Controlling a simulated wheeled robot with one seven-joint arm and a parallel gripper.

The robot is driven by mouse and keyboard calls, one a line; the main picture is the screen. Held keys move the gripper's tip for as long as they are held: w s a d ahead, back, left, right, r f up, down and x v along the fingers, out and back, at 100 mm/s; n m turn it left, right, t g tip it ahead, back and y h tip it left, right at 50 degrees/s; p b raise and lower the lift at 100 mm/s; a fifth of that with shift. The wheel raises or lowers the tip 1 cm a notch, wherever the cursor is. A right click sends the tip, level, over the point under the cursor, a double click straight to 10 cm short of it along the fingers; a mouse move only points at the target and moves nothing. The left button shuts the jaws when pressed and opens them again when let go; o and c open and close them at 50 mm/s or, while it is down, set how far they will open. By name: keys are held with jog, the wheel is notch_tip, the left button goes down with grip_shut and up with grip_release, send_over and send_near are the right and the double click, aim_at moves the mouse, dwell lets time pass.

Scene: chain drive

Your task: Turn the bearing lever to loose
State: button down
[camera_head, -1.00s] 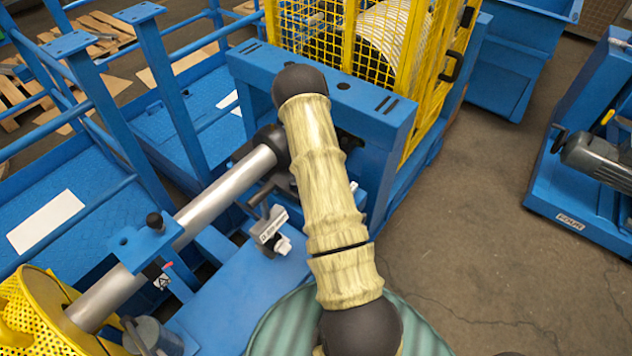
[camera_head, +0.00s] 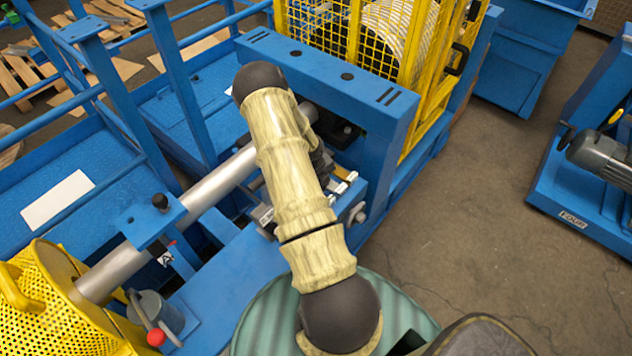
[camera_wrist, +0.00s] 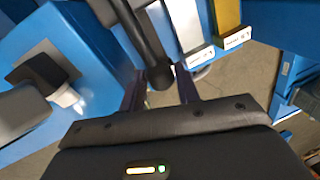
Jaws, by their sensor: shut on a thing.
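In the wrist view a black lever (camera_wrist: 145,35) with a rounded end runs down from the top edge. Its end lies between the two dark fingers of my gripper (camera_wrist: 160,90), which is shut on it. I take this to be the bearing lever; no loose mark beside it is readable. In the head view my own arm covers the gripper and the lever. The blue bearing frame (camera_head: 375,95) and the silver shaft (camera_head: 215,185) entering it show around my arm.
Beside the lever are a silver bar (camera_wrist: 186,22) and a yellow bar (camera_wrist: 228,18) with white labels. A blue block with a black-and-white fitting (camera_wrist: 45,75) stands left. A yellow mesh guard (camera_head: 350,35) rises behind the frame. Open floor (camera_head: 480,200) lies right.

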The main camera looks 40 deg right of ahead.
jog(key=shift+w+a, duration=0.15)
jog(key=shift+w, duration=0.05)
jog(key=c, duration=1)
grip_release()
jog(key=shift+c, duration=0.2)
jog(key=shift+s, duration=0.1)
jog(key=a+r, duration=0.3)
jog(key=r, duration=1.4)
jog(key=shift+a, duration=0.15)
